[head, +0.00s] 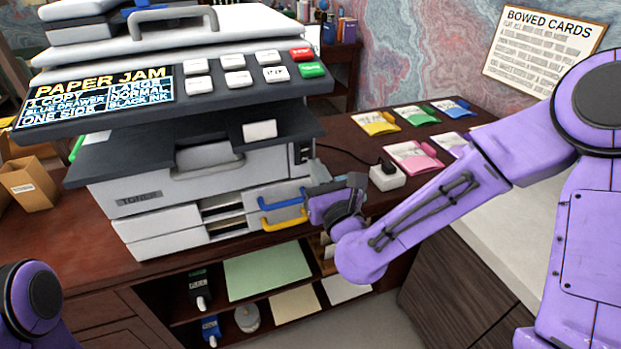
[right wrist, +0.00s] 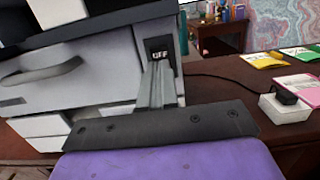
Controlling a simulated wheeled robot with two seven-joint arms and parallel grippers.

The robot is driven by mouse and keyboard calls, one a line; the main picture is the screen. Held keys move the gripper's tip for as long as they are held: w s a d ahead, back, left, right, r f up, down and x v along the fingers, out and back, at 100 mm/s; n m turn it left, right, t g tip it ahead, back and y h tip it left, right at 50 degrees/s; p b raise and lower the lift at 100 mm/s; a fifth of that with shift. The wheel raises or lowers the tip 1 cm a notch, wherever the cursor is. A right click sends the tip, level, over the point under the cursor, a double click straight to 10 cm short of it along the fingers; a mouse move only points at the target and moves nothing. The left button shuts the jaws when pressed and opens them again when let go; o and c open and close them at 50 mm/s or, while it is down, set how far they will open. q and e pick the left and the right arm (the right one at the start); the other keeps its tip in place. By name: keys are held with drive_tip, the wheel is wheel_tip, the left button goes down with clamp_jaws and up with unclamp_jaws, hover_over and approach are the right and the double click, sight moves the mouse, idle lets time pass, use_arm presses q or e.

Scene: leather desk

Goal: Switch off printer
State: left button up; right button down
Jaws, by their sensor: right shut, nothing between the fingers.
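The printer (head: 205,170) stands on the desk, its lit display (head: 95,98) reading PAPER JAM. Its small dark power switch (head: 301,152) is on the right end of the front. In the right wrist view the switch (right wrist: 160,50) shows the word OFF. My right gripper (head: 332,188) is beside the printer's right front, below the switch in the head view. In the right wrist view its fingers (right wrist: 158,68) are shut and empty, pointing at the switch with the tips just below the word. I cannot tell whether they touch it. My left gripper is out of view.
Blue and yellow drawer handles (head: 284,223) stick out below the switch, close to my right gripper. A white socket box (head: 387,177) with a black plug and cable lies to the right. Several coloured packets (head: 376,122) lie behind it. Shelves with paper (head: 266,268) are below the desk.

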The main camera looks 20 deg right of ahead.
sight(305, 150)
drive_tip(key=w, duration=0.1)
drive_tip(key=w+p, duration=0.1)
drive_tip(key=shift+w+r, duration=0.25)
drive_tip(key=shift+w, duration=0.6)
